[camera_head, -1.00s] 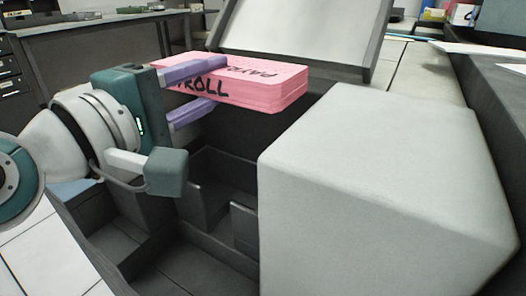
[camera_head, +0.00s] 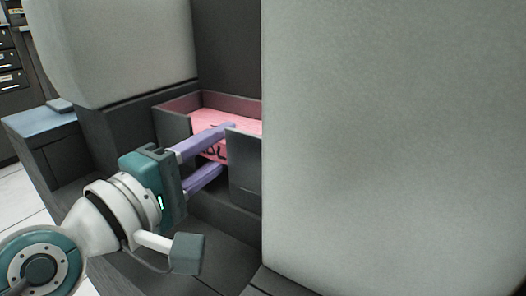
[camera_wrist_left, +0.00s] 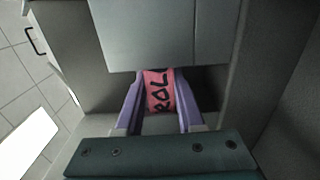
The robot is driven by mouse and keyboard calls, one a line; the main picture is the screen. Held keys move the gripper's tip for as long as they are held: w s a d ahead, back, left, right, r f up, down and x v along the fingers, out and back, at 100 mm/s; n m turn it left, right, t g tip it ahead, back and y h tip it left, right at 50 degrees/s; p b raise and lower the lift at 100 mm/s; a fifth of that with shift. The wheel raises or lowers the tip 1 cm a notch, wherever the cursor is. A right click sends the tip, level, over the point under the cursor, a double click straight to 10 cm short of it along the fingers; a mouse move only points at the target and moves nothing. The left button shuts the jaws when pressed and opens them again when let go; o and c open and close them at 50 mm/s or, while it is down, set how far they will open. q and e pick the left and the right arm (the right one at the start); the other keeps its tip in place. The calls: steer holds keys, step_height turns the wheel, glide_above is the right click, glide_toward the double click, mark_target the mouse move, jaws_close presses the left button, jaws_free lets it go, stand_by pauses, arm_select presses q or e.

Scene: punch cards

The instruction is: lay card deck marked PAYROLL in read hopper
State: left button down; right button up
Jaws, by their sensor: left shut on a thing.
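The pink card deck (camera_head: 222,127) with black lettering sits between dark walls of a hopper (camera_head: 172,124), partly hidden by its front wall and my fingers. My left gripper (camera_head: 228,148) is shut on the deck, one purple finger on the deck's upper side and the other lower down. In the wrist view the fingers (camera_wrist_left: 158,110) flank the deck. Whether the deck touches the hopper floor is hidden. My right gripper is out of view.
A large pale grey housing (camera_head: 395,150) fills the right side of the head view, close to the hopper. Another grey housing (camera_head: 115,45) stands at upper left. A dark front plate (camera_head: 244,170) stands beside the fingers. Drawers (camera_head: 10,62) are at far left.

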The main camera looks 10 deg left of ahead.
arm_select(q)
steer(key=shift+f, duration=0.8)
steer(key=shift+r, duration=0.2)
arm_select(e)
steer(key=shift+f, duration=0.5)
arm_select(q)
steer(key=shift+f, duration=0.15)
steer(key=c, duration=0.5)
jaws_free()
steer(key=shift+f, duration=0.1)
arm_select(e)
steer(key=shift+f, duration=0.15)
